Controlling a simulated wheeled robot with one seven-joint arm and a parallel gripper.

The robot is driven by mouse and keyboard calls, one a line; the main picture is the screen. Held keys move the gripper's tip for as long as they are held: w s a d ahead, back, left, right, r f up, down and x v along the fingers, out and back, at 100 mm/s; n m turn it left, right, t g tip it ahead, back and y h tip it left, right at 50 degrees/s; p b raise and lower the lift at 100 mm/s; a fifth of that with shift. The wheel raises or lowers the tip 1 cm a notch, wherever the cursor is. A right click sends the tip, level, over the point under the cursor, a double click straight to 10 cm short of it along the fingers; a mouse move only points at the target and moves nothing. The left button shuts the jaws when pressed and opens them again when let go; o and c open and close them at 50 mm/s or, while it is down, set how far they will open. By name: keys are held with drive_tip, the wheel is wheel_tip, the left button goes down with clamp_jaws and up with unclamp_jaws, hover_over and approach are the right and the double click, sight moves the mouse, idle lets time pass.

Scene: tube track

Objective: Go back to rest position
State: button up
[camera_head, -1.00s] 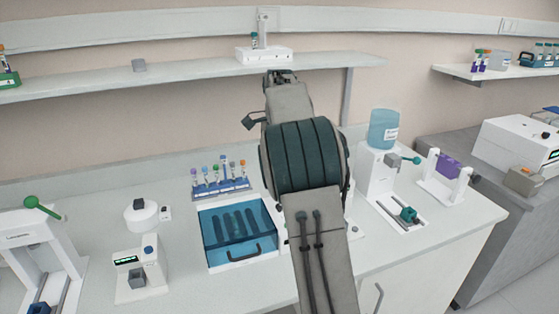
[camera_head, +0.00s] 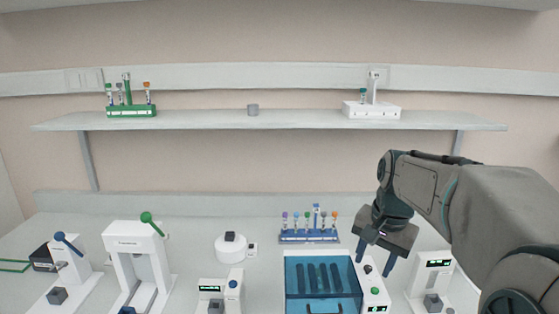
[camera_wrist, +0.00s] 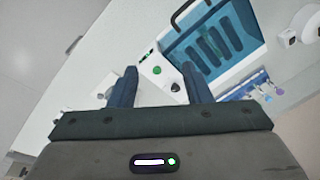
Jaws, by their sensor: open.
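My gripper (camera_head: 375,258) is open and empty, pointing down above the bench on the right side of the head view. Its two blue fingers stand apart. In the wrist view my gripper (camera_wrist: 160,85) shows a white control panel with a green button (camera_wrist: 156,70) between and beyond its fingers. My arm comes in from the right edge of the head view and hides part of the wall and bench there.
A blue-lidded box (camera_head: 322,283) and a tube rack (camera_head: 309,237) are left of my gripper. A white device (camera_head: 432,278) stands right of it. The shelf (camera_head: 200,122) holds a green tube rack (camera_head: 131,111) and a white stand (camera_head: 371,110). Open air lies between shelf and bench.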

drive_tip(key=s+a+f+n, duration=0.2)
drive_tip(key=s+f+n, duration=0.1)
drive_tip(key=s, duration=0.5)
drive_tip(key=s+a+f+n+t, duration=0.1)
drive_tip(key=s+f+n, duration=0.3)
drive_tip(key=s, duration=0.4)
drive_tip(key=shift+s+a+f+n+t+h, duration=0.25)
drive_tip(key=shift+s+a+n+t+h, duration=0.05)
drive_tip(key=shift+a, duration=0.45)
drive_tip(key=shift+d, duration=0.1)
